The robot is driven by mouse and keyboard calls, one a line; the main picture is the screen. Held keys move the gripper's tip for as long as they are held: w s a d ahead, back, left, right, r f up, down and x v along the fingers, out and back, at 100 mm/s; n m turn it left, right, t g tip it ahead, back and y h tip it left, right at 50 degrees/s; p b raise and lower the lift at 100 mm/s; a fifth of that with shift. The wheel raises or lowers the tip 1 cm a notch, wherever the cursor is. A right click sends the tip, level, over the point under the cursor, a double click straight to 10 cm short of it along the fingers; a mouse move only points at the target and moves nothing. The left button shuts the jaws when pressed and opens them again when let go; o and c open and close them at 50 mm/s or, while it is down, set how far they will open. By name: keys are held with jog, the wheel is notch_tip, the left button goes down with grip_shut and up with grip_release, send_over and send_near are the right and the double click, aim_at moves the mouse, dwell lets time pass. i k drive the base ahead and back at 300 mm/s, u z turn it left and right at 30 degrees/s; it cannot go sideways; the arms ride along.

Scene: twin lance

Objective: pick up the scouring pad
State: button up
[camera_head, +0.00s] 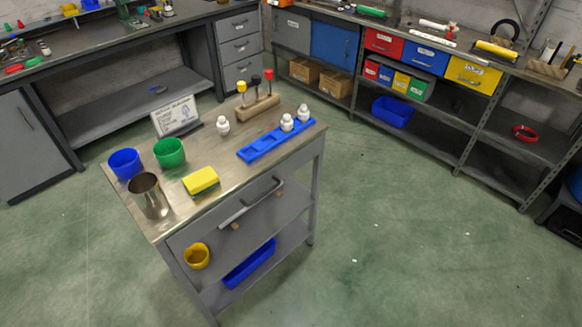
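The scouring pad (201,180) is a yellow block with a darker edge along its lower side. It lies flat on the metal top of the grey workbench cart (224,168), near the front edge. It sits to the right of the metal cup and in front of the green cup. Nothing covers it. My gripper is not in view.
A steel cup (149,196), a blue cup (125,163) and a green cup (169,152) stand left of the pad. A blue tray (264,148) with white pieces, a wooden holder (257,106) and a sign (176,115) stand farther back. Green floor (400,250) is clear at right.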

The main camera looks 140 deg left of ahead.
aim_at(198, 183)
jog(key=u, duration=5.25)
